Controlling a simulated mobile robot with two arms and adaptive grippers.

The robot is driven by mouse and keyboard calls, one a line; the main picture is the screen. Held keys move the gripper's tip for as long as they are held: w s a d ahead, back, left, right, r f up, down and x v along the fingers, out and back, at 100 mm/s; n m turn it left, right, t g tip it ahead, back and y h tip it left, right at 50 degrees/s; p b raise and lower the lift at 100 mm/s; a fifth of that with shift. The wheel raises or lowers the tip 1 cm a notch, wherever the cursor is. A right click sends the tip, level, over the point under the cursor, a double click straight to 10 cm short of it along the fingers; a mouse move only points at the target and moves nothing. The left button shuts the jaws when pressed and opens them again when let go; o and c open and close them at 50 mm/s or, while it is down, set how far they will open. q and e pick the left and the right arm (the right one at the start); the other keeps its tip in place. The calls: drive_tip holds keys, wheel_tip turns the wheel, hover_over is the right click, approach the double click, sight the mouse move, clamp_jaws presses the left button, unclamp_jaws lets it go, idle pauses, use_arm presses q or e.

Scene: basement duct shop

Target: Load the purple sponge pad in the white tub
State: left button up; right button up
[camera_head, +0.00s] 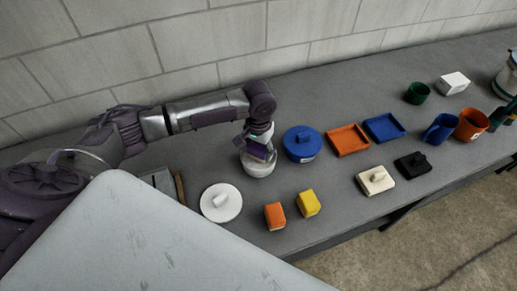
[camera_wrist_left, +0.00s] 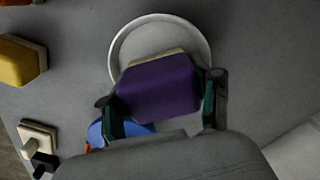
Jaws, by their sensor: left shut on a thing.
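The purple sponge pad (camera_wrist_left: 158,88) with a pale underside is between the fingers of my left gripper (camera_wrist_left: 162,98) in the left wrist view. My left gripper is shut on it. In the head view my left gripper (camera_head: 260,148) points down over the white tub (camera_head: 259,169), and the pad shows only as a small purple patch. In the wrist view the round rim of the white tub (camera_wrist_left: 117,42) shows around and behind the pad. I cannot tell how deep the pad sits relative to the rim. My right gripper is not in view.
A blue lidded pot (camera_head: 302,147) stands just right of the tub. A white round lid (camera_head: 221,203) lies at its front left. An orange sponge (camera_head: 275,216) and a yellow sponge (camera_head: 308,203) lie in front. Orange tray (camera_head: 348,140) and blue tray (camera_head: 384,127) are farther right.

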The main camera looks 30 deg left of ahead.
sight(259, 145)
use_arm(q)
drive_tip(key=shift+f, duration=0.5)
idle(0.5)
drive_tip(key=shift+s+f+p, duration=0.15)
drive_tip(key=shift+p, duration=0.2)
idle(2.1)
wheel_tip(259, 145, up, 3)
drive_tip(key=p, duration=0.3)
drive_tip(key=shift+f, duration=0.15)
wheel_tip(259, 145, up, 3)
drive_tip(key=p, duration=0.2)
drive_tip(key=shift+f+p, duration=0.15)
drive_tip(key=shift+p, duration=0.2)
drive_tip(key=shift+b, duration=0.3)
drive_tip(key=shift+r, duration=0.9)
